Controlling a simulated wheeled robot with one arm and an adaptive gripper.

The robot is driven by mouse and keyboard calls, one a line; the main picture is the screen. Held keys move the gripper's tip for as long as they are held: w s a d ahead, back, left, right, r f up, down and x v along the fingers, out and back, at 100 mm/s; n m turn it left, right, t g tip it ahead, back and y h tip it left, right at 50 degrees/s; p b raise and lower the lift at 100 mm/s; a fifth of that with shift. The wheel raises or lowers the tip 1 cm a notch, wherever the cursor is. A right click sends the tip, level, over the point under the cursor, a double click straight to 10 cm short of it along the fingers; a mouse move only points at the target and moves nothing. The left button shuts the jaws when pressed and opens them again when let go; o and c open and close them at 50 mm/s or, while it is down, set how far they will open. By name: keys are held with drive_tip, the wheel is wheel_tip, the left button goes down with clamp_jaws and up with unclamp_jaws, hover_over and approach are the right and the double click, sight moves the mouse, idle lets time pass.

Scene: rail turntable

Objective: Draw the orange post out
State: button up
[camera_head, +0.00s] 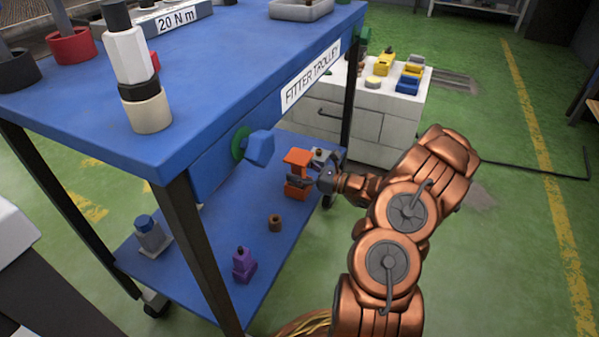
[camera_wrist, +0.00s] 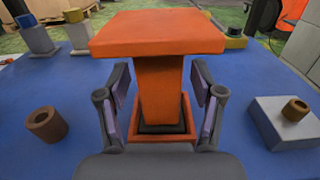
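The orange post (camera_head: 298,158) has a wide flat cap and stands upright over the trolley's lower blue shelf. In the wrist view the post (camera_wrist: 160,85) rises from a square orange socket (camera_wrist: 163,134) with a dark opening; its lower end is hidden inside. My gripper (camera_head: 316,181) is at the post's side, below the cap. In the wrist view my gripper (camera_wrist: 160,98) is open, with one finger on each side of the shaft and a visible gap on both sides.
The trolley's blue top (camera_head: 240,75) overhangs the lower shelf (camera_head: 215,235). A brown ring (camera_wrist: 47,124) lies left of the socket; a grey block (camera_wrist: 290,128) stands to its right. A purple piece (camera_head: 243,264) and a blue-topped grey block (camera_head: 151,235) stand farther along the shelf.

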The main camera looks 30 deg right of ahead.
clamp_jaws()
idle(0.3)
idle(0.7)
